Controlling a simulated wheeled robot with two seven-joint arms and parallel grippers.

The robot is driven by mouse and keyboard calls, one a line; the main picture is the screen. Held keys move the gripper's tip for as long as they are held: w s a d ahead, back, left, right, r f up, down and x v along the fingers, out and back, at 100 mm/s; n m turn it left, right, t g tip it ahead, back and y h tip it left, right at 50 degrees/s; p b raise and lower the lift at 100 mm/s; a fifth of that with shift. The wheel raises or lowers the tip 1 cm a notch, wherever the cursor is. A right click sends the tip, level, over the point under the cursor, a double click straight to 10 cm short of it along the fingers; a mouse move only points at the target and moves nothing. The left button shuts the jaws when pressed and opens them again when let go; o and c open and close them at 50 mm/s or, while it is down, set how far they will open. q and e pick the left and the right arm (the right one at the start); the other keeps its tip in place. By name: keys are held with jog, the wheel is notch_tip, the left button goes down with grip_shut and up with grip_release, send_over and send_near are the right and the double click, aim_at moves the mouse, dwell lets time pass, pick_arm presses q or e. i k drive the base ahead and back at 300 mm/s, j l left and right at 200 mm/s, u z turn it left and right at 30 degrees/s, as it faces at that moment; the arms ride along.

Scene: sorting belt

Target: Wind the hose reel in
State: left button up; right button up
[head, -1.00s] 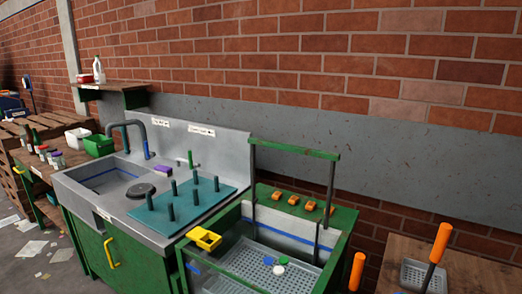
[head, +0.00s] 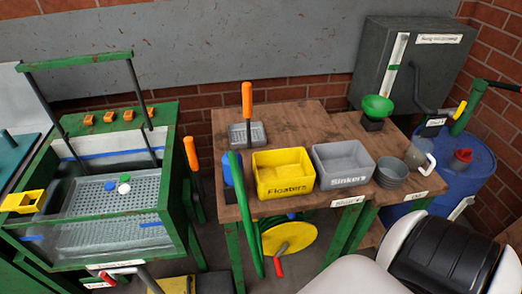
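A yellow disc (head: 289,237) with a grey crank and a red handle (head: 278,266) stands under the wooden table, low in the head view; it looks like the hose reel. A long green piece (head: 245,212), perhaps the hose, runs down in front of the table's left end, beside a blue object (head: 228,172). I cannot tell whether it joins the reel. The table and the yellow bin hide the reel's upper part. Neither of my grippers is in view.
On the table (head: 294,119) are a yellow "Floaters" bin (head: 284,188), a grey "Sinkers" bin (head: 345,180) and grey bowls (head: 391,173). A green-framed wash tank (head: 175,215) stands left. A blue drum (head: 470,180) stands right. A white and black part covers the lower right.

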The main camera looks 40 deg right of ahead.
aim_at(282, 235)
jog(key=j+z, duration=0.2)
jog(key=z, duration=0.25)
jog(key=k+j+z, duration=0.1)
jog(key=z, duration=0.35)
jog(key=j+z, duration=0.2)
jog(key=z, duration=0.2)
jog(key=k, duration=0.05)
